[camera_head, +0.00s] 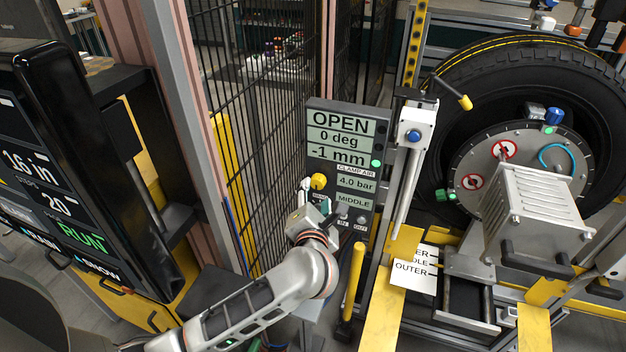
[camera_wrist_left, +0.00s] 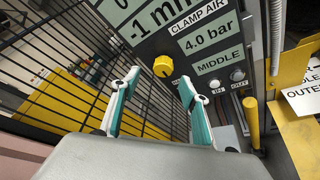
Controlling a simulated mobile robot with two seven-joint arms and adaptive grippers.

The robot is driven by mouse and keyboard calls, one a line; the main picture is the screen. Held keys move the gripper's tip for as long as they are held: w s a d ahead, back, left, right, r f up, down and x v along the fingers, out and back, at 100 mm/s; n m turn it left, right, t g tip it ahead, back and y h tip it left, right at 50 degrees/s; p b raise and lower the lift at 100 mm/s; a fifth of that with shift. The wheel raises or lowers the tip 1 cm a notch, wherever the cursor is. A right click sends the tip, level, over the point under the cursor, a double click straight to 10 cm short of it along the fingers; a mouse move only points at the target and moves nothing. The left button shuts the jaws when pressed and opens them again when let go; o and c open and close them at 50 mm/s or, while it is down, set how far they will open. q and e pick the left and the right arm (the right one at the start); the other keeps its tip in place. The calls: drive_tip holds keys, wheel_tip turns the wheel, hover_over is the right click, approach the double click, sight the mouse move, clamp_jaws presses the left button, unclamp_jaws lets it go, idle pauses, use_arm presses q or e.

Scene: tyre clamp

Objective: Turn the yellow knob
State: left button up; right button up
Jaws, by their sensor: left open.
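The yellow knob (camera_head: 319,181) sits on the lower left of a grey control panel (camera_head: 318,105). The panel reads OPEN, 0 deg, -1 mm, 4.0 bar and MIDDLE. The knob also shows in the left wrist view (camera_wrist_left: 163,66), beyond and between my fingertips. My left gripper (camera_head: 305,186) is just beside and below the knob in the head view. In the left wrist view its two teal-edged fingers (camera_wrist_left: 158,82) are spread apart with nothing between them. They look apart from the knob, though the exact gap is hard to tell. My right gripper is not seen.
A black wire fence (camera_head: 235,120) stands left of the panel. A yellow post (camera_head: 354,275) stands below it. The tyre (camera_head: 470,85) and clamp machine are to the right. A dark display cabinet (camera_head: 60,150) is at far left.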

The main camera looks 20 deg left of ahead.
sight(318, 184)
use_arm(q)
drive_tip(key=x, duration=0.8)
drive_tip(key=shift+s+d+f, duration=0.1)
drive_tip(key=shift+d+f, duration=0.15)
drive_tip(key=shift+f, duration=0.1)
drive_tip(key=shift+c, duration=0.5)
drive_tip(key=c, duration=1)
